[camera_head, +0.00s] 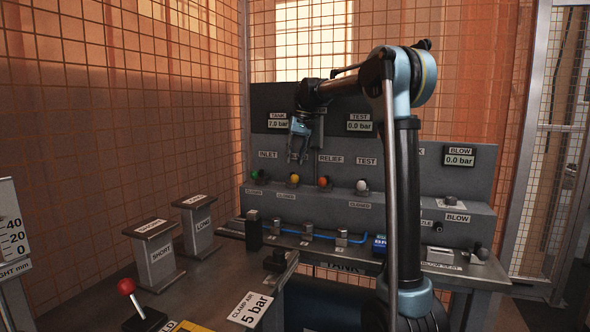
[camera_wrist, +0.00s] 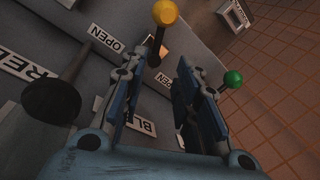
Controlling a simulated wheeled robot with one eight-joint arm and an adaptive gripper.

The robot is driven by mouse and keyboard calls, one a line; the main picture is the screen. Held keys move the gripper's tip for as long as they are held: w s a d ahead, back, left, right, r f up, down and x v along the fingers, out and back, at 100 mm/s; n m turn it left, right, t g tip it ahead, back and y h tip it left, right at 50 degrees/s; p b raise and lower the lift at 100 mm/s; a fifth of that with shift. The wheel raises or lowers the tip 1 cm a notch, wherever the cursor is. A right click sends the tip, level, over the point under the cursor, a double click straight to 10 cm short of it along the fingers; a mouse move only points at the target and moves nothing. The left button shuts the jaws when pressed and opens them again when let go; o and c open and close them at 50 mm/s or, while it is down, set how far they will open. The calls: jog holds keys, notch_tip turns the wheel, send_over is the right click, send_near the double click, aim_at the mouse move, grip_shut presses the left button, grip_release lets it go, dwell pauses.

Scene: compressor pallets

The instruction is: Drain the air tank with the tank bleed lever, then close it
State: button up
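The tank bleed lever has a yellow ball knob (camera_head: 294,179) on the grey panel. The yellow knob (camera_wrist: 165,12) and its dark stem show at the top of the wrist view. Its BLEED sign (camera_wrist: 140,118) is partly covered by a finger. The tank gauge (camera_head: 278,124) reads 7.0 bar. My gripper (camera_head: 297,158) hangs just above the yellow knob. In the wrist view my gripper (camera_wrist: 160,64) is open, fingers apart, with nothing held between them. The yellow knob lies beyond the fingertips, and I cannot tell whether either finger touches its stem.
A green knob (camera_head: 259,176) at INLET is left of the yellow one. An orange knob (camera_head: 323,182) at RELIEF and a white knob (camera_head: 361,186) at TEST are to its right. A red-ball lever (camera_head: 126,287) stands on the front table. Wire mesh fencing (camera_head: 120,120) surrounds the bench.

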jog(key=shift+r, duration=2.45)
